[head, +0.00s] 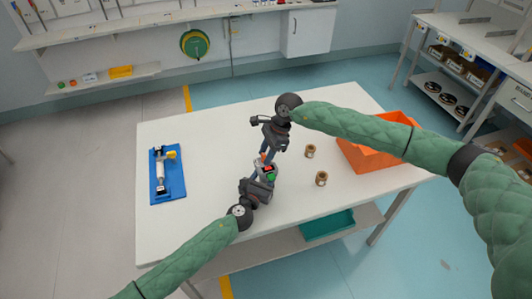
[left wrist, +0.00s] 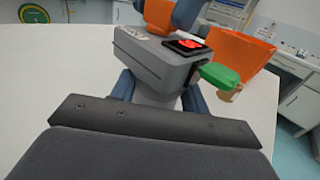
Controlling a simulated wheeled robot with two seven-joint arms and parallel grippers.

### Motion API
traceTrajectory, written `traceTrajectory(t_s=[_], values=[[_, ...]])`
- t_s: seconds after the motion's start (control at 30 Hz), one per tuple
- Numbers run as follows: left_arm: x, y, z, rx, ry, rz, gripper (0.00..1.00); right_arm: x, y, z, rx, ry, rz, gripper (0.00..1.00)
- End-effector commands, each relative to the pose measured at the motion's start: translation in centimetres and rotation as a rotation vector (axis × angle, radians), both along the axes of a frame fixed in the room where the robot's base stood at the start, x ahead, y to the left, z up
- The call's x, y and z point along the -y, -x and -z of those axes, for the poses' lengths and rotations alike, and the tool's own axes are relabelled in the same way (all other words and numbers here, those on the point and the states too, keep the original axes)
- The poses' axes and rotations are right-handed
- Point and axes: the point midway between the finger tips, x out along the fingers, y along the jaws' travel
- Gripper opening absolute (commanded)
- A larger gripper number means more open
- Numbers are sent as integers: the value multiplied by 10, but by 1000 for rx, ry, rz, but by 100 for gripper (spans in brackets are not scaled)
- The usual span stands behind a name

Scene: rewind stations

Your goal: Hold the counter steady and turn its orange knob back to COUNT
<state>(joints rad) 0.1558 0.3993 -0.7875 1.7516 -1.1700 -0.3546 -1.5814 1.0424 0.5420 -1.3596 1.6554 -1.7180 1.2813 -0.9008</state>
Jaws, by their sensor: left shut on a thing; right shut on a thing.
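The counter (head: 266,170) is a small grey box near the middle of the white table, mostly hidden between my grippers in the head view. In the left wrist view the counter (left wrist: 150,62) shows a lit red display (left wrist: 186,43) and a green part (left wrist: 219,76) on its right side. My left gripper (head: 259,180) is shut on the counter's body, with blue fingers on both sides. The orange knob (left wrist: 157,14) sticks up at the counter's far end. My right gripper (head: 263,154) is shut on the knob from the far side. The knob's marks are not readable.
A blue rewind stand (head: 158,190) with a white roll and a yellow part sits at the table's left. Two brown spools (head: 310,151) (head: 321,179) stand right of the counter. An orange crate (head: 365,157) is at the right. The table's front left (head: 175,235) is clear.

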Motion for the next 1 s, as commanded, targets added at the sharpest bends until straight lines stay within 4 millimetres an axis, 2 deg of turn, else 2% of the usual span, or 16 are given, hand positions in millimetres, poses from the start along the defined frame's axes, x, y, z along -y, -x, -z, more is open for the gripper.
traceTrajectory(t_s=[0.6,1.0], values=[[1,1,0,-1,0,2,18,0,4,0,0,-1,558,11],[1,1,0,-1,0,2,18,0,4,0,0,0,765,11]])
